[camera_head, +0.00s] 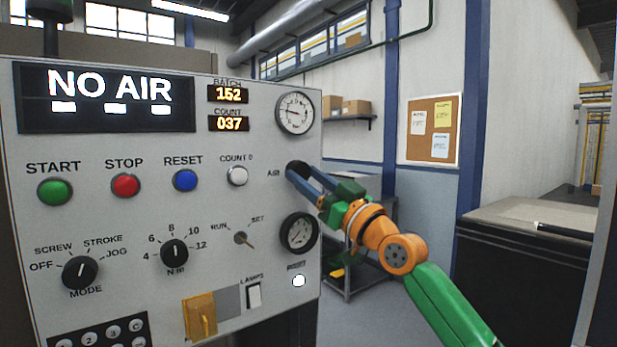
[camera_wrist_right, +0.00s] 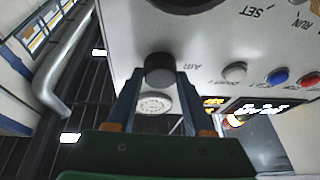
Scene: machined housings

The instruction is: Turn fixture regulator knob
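The regulator knob (camera_wrist_right: 159,69) is a black round knob beside the AIR label on the grey panel (camera_head: 140,220). In the head view my right gripper (camera_head: 298,174) reaches it from the right and hides most of it. In the right wrist view the two blue fingers (camera_wrist_right: 157,78) stand on either side of the knob, spread a little wider than it. I see no clear contact. The display (camera_head: 108,98) reads NO AIR. The upper gauge (camera_head: 295,113) sits above the knob, and a dark-rimmed gauge (camera_head: 299,233) below it. My left gripper is out of view.
Green, red, blue and white buttons (camera_head: 237,176) sit left of the knob. A RUN/SET switch (camera_head: 242,238), rotary knobs (camera_head: 174,252) and a yellow cover (camera_head: 200,316) lie lower. A cart (camera_head: 365,268) stands behind my right arm. A dark-sided bench (camera_head: 530,270) is at right.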

